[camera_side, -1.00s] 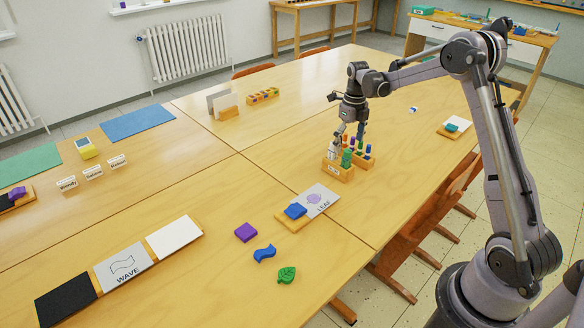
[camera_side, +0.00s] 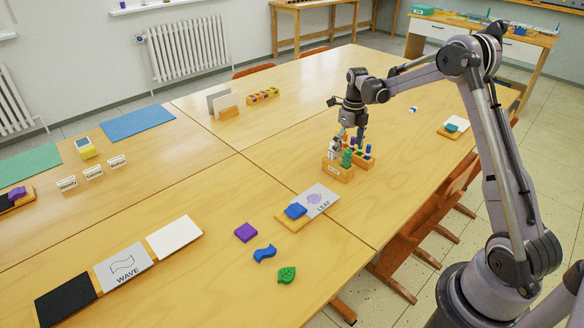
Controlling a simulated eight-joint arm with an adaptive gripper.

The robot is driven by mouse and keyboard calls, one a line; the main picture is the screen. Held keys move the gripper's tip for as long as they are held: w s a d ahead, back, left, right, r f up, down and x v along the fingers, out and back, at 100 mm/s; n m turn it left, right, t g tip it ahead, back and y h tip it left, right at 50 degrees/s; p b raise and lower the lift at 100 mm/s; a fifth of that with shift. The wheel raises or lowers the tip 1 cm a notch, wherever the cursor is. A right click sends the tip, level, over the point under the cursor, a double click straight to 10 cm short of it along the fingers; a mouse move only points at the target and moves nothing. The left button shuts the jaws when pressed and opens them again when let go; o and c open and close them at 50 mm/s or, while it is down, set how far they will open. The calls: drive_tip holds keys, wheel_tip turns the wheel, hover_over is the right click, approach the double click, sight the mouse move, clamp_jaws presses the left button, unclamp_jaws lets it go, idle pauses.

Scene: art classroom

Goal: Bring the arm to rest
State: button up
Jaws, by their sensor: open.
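My gripper (camera_side: 348,142) points down over a small wooden caddy (camera_side: 336,172) in the middle of the tables. The caddy holds several upright pieces with blue, green, purple and white parts. The fingers are at about the height of the piece tops, and I cannot tell whether they touch any. My gripper is open. The arm reaches in from the right, and its base stands beside the table.
Near the front lie a purple block (camera_side: 246,232), a blue wave (camera_side: 264,253) and a green leaf (camera_side: 287,275). A LEAF card (camera_side: 318,200) and a WAVE card (camera_side: 124,264) lie on the table. The tabletop (camera_side: 400,135) right of the caddy is mostly clear.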

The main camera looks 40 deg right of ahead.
drive_tip(key=shift+f, duration=0.25)
drive_tip(key=c, duration=1.5)
drive_tip(key=shift+c, duration=0.2)
